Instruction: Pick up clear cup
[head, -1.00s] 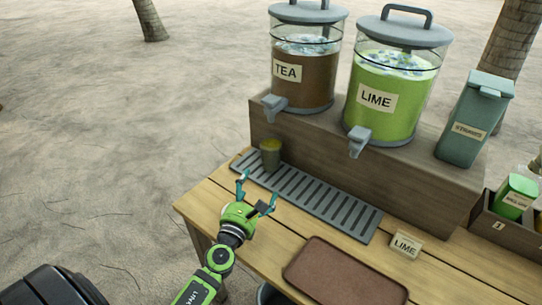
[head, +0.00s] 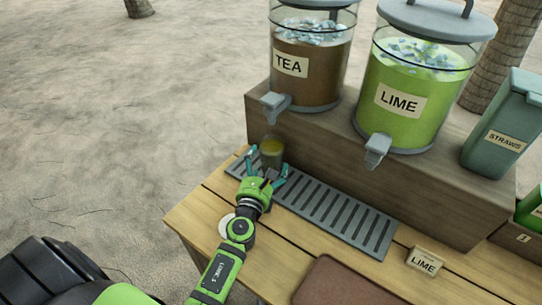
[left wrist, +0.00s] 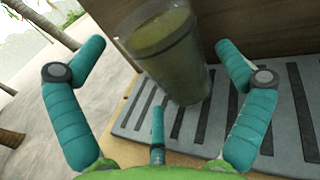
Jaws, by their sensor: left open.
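The clear cup (head: 272,150) stands on the left end of the slotted drip tray (head: 338,212), below the tap of the tea dispenser. It holds a yellowish-brown drink. In the left wrist view the cup (left wrist: 172,55) appears just ahead, between the spread fingers but beyond their tips. My left gripper (head: 266,167) is open and empty, reaching toward the cup from the front; its teal fingers also show in the left wrist view (left wrist: 158,62). I cannot tell whether any finger touches the cup. My right gripper is not in view.
The tea dispenser (head: 311,75) and lime dispenser (head: 408,105) stand on a wooden riser (head: 350,165) behind the tray. A straws box (head: 500,135) is at right. A lime sign (head: 425,260) and a brown tray (head: 345,284) are on the table's front part.

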